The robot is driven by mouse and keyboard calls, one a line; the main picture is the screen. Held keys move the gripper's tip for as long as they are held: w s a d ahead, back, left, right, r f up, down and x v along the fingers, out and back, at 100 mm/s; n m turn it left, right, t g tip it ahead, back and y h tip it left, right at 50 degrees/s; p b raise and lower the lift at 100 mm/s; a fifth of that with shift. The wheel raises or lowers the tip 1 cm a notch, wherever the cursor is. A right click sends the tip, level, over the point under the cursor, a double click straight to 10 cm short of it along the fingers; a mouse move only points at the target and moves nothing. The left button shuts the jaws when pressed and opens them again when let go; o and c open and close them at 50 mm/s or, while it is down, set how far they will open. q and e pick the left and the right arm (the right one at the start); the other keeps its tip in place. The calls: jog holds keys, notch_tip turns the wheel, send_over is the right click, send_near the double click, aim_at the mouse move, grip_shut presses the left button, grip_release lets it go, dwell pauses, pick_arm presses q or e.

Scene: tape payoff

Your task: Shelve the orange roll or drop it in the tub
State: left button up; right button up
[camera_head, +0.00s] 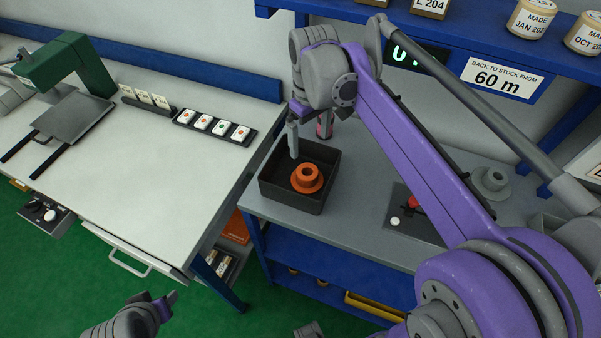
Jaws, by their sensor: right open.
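The orange roll (306,180), a flanged ring with a raised hollow hub, lies in the dark square tub (291,199) on the grey bench. My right gripper (309,132) is open and above the tub's back part. One finger points down at the tub's back left, behind the roll and apart from it. The other finger is partly hidden by the gripper body. My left gripper (167,301) is low at the bottom left, over the green floor and far from the tub. Its jaw opening is unclear.
A blue shelf (450,45) with rolls and a "60 m" sign runs above the grey bench (365,220). My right arm crosses the bench. A grey flanged piece (491,181) stands at the right. The white table (175,190) at left has a wide clear area.

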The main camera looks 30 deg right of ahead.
pick_arm(q)
jog(key=shift+w+r, duration=0.1)
jog(key=shift+r, duration=0.1)
pick_arm(e)
jog(key=shift+r, duration=2.3)
